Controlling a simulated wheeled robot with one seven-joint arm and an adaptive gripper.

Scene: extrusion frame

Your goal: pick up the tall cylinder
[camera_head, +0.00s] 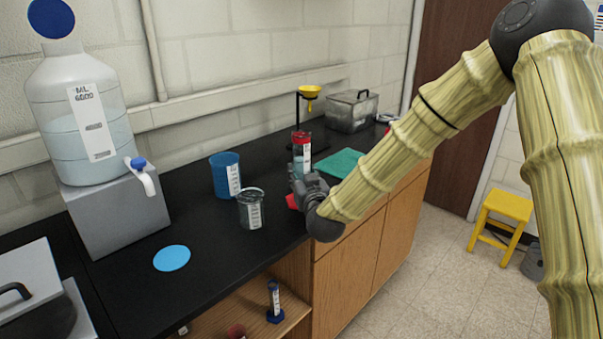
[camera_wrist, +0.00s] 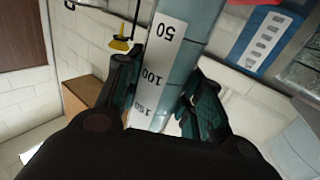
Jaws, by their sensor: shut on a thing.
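The tall cylinder (camera_head: 302,152) has a red top, a white label and bluish contents. It looks upright above the black counter in the head view. My gripper (camera_head: 298,178) is at its lower part, and its base is hidden, so I cannot tell whether it touches the counter. In the wrist view the cylinder (camera_wrist: 168,60) shows a scale with 50, 100 and 150. It runs between the two fingers of my gripper (camera_wrist: 163,98), which is shut on it.
A blue cup (camera_head: 225,174) and a glass beaker (camera_head: 250,209) stand left of my gripper. A stand with a yellow funnel (camera_head: 310,91), a metal box (camera_head: 351,111) and a green cloth (camera_head: 339,163) are behind. A red item (camera_head: 292,202) lies beside the gripper. Bare counter (camera_head: 205,215) is at left.

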